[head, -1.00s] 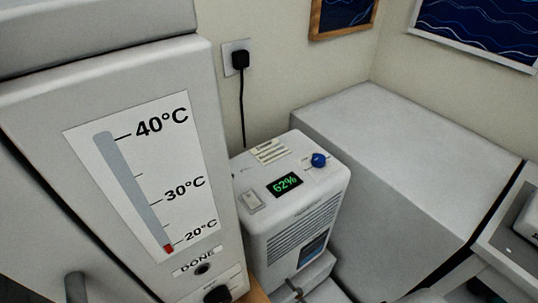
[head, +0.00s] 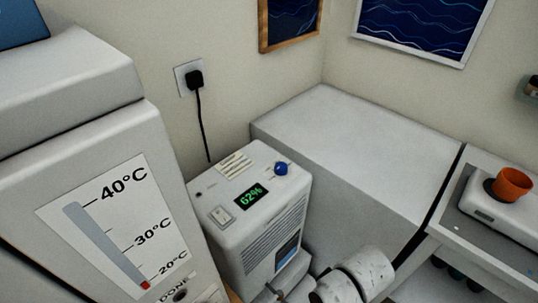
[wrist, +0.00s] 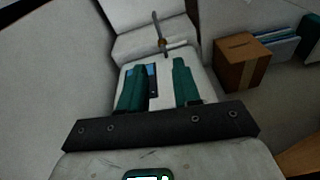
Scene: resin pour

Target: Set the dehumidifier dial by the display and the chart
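The dehumidifier (head: 228,235) is a white upright unit against the wall in the head view. Its green display (head: 250,197) reads 62%. A blue dial (head: 281,168) sits at the right of its top; the pointer setting is too small to read. A small printed chart (head: 235,165) lies on the top at the back, its text unreadable. In the wrist view my gripper (wrist: 158,82) has two green fingers spread apart with nothing held between them. A pale surface with a dark panel shows beyond them. The dial is not visible in the wrist view.
A white cabinet with a temperature scale (head: 120,230) stands close at left. A large pale box (head: 350,150) fills the right of the dehumidifier. A black plug (head: 195,79) and cord are behind it. An orange cup (head: 512,184) stands far right. A cardboard box (wrist: 241,62) shows in the wrist view.

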